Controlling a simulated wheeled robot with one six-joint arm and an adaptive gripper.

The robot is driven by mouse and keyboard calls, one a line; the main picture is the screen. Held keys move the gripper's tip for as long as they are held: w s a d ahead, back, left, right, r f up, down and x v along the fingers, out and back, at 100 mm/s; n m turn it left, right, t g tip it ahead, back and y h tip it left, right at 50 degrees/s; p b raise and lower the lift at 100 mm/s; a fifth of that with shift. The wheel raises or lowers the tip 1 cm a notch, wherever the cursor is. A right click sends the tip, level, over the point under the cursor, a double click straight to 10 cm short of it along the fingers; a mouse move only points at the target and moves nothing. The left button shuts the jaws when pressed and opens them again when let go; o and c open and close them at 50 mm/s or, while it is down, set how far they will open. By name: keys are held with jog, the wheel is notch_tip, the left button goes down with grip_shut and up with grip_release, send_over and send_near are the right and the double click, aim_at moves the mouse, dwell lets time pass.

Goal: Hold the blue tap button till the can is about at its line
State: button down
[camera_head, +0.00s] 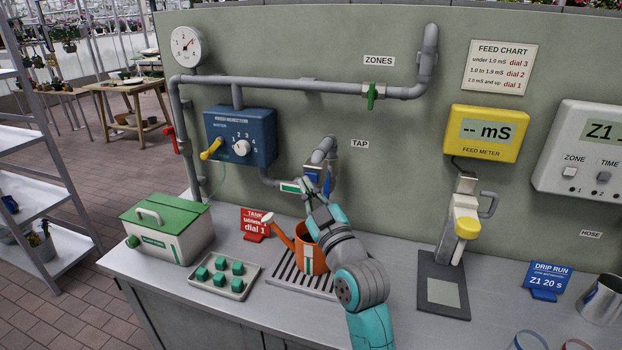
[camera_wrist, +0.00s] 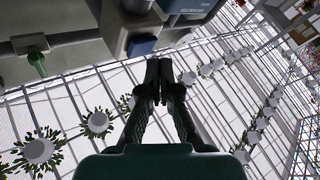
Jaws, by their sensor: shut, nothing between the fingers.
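The tap (camera_head: 322,150) comes out of the green wall above the bench, with a small blue button on its body. The blue button (camera_wrist: 141,46) shows in the wrist view just left of my fingertips. My gripper (camera_wrist: 158,64) is shut and empty, its tips close to the button; I cannot tell whether they touch it. In the head view my gripper (camera_head: 314,196) is raised to the tap. The orange watering can (camera_head: 284,236) stands upright on the slatted drain grate (camera_head: 288,276) below the tap, partly behind my arm. Its line and water level are not readable.
A blue box with a dial (camera_head: 240,136) and a yellow handle hangs further left. A tray of green cubes (camera_head: 223,277) and a green-lidded box (camera_head: 166,228) stand left. A meter stand (camera_head: 443,280) is right.

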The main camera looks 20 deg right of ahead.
jog(key=s+a, duration=0.1)
jog(key=s, duration=0.1)
jog(key=s+a, duration=0.2)
dwell(0.4)
dwell(0.4)
jog(key=s+d+f+m+g+h, duration=0.1)
jog(key=s+f+m+g, duration=0.1)
jog(key=s+f, duration=0.9)
jog(key=s+d+f+m+g+h, duration=0.1)
jog(key=s+d+f+m, duration=0.1)
jog(key=s+f, duration=0.95)
jog(key=s+f+m+g, duration=0.1)
jog(key=s+f, duration=0.1)
jog(key=s, duration=1.1)
jog(key=s+f+m+g, duration=0.2)
jog(key=s+f, duration=0.1)
jog(key=s, duration=1.1)
jog(key=shift+d+f+h, duration=0.3)
jog(key=shift+d+f, duration=0.05)
jog(key=shift+d, duration=0.1)
